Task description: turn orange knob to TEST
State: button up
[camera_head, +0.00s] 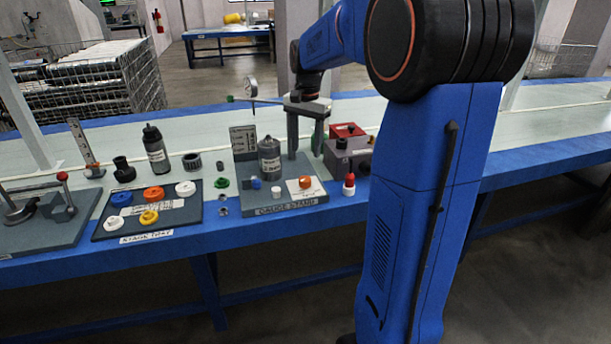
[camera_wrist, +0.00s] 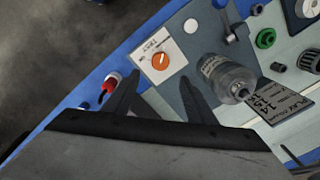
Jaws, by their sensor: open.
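The orange knob (camera_head: 305,181) sits on a white label plate (camera_head: 308,190) at the front right of the grey gauge stand base. In the wrist view the orange knob (camera_wrist: 160,61) shows a pale pointer line, and its white plate (camera_wrist: 159,46) carries dark lettering too small to read for sure. My gripper (camera_head: 307,128) is above the back right of the gauge stand, fingers downward. In the wrist view my gripper (camera_wrist: 160,100) has its two dark fingers apart, with nothing between them. The knob lies beyond the fingertips and is not touched.
A grey cylinder (camera_head: 269,158) stands on the gauge stand (camera_head: 240,206) left of the knob, with a small plate behind it. A red-and-white bottle (camera_head: 349,184) stands just right. A stage tray (camera_head: 110,225) lies left.

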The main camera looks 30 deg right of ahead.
aim_at(305, 178)
notch_tip(305, 178, down, 11)
jog(key=shift+w+a+f, duration=0.1)
jog(key=shift+w, duration=0.05)
dwell(0.4)
jog(key=c, duration=1)
jog(key=shift+c, duration=0.2)
jog(key=shift+n, duration=0.3)
jog(key=n, duration=0.4)
jog(key=shift+n, duration=0.3)
jog(key=n, duration=0.5)
jog(key=shift+n, duration=0.4)
